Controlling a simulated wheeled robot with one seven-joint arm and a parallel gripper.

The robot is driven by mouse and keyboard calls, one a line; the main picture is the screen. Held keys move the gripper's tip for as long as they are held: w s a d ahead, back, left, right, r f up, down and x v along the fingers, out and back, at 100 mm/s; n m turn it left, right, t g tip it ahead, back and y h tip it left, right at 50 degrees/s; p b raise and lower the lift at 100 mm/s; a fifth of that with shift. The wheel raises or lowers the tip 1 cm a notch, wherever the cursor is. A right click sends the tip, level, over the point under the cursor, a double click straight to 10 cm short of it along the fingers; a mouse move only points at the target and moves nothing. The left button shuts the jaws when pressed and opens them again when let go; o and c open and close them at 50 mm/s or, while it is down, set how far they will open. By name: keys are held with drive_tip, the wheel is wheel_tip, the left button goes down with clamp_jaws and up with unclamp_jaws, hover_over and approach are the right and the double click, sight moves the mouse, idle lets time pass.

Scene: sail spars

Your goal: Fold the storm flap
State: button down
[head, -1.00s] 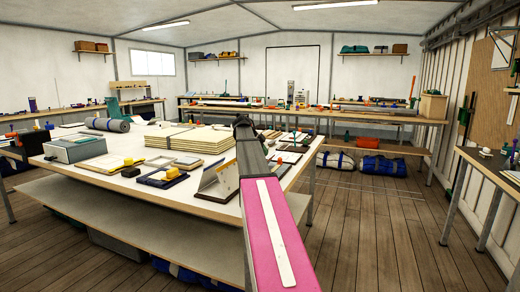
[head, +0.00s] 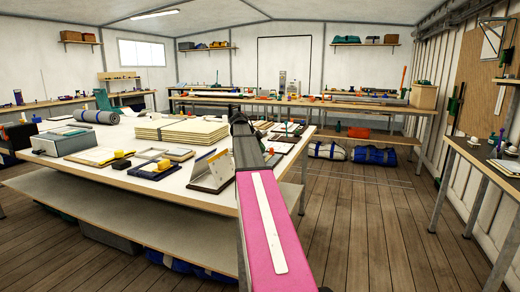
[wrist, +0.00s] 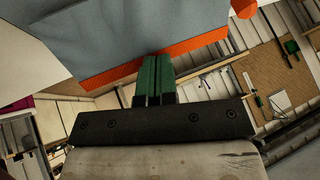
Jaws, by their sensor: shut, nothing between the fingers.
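My gripper (wrist: 154,62) shows in the wrist view as two green fingers pressed side by side, shut and empty. A grey-blue panel with an orange edge (wrist: 132,72) fills the top of that view; its edge lies right by the fingertips. I cannot tell whether they touch, or whether this panel is the storm flap. In the head view a small tilted white panel with blue and yellow edges (head: 219,164) stands on a brown base on the near table, left of my arm. The fingers cannot be made out in the head view.
The near table (head: 192,196) carries a stack of boards (head: 181,129), a grey roll (head: 96,117), a grey box (head: 64,143) and several small trays. A side bench (head: 490,165) stands at the right. The wooden floor (head: 370,225) between them is open; blue bags (head: 375,155) lie under the far bench.

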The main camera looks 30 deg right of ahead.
drive_tip(key=shift+s+d+f, duration=0.25)
drive_tip(key=shift+f, duration=0.3)
drive_tip(key=shift+s+d+f, duration=0.2)
drive_tip(key=shift+s+f, duration=0.05)
drive_tip(key=shift+f, duration=0.25)
drive_tip(key=v, duration=0.8)
drive_tip(key=shift+s, duration=0.1)
